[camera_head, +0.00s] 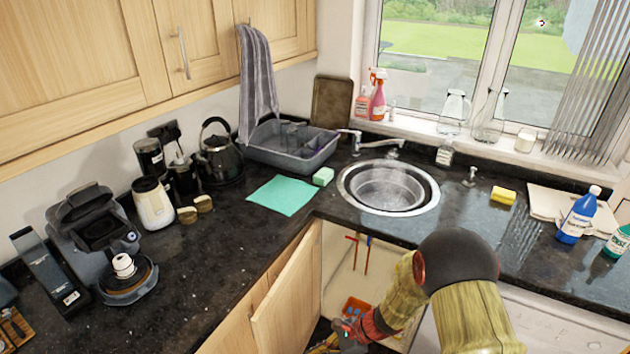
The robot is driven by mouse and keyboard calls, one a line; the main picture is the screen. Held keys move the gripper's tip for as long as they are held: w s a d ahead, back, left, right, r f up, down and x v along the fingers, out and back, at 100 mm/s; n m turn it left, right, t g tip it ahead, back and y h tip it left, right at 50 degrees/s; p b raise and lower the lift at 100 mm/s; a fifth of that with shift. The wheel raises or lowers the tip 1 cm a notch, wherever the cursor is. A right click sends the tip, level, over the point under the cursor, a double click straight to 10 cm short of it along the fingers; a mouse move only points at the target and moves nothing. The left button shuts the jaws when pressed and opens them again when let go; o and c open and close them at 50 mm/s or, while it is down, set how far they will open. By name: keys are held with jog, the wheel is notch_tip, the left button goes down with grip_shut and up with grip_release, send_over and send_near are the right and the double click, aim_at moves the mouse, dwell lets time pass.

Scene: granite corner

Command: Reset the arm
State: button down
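My arm reaches in from the bottom right of the head view, bent at a large dark joint. Its forearm points down and left toward the open cupboard under the counter. My gripper (345,334) is at the low end of the arm, by the cupboard opening, below the worktop. It is small and partly lost among the things behind it, so I cannot tell whether its fingers are open or shut, or whether it holds anything.
The cupboard door (288,298) stands open left of my gripper. An orange item (355,306) is inside the cupboard. The granite worktop (215,262) has the sink (388,187), a teal cloth (283,195) and a coffee machine (95,235). A blue bottle (578,215) stands at right.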

jog(key=s+d+r+n+g+h, duration=0.25)
jog(key=s+d+r+n, duration=0.2)
jog(key=s+n, duration=0.4)
jog(key=s+d+r+n+t+h, duration=0.2)
jog(key=d+r, duration=0.3)
jog(key=r, duration=0.6)
jog(key=s+d+r+n+t+h, duration=0.2)
jog(key=s+d+r+n+t, duration=0.1)
jog(key=r, duration=0.9)
jog(key=s+d+r+n+t+h, duration=0.2)
jog(key=s+d+r+n+t, duration=0.1)
jog(key=r, duration=0.9)
jog(key=s+d+n, duration=0.1)
jog(key=s+d, duration=0.1)
jog(key=d, duration=0.1)
jog(key=shift+d, duration=0.35)
jog(key=c, duration=2.6)
grip_release()
jog(key=shift+t+h, duration=0.25)
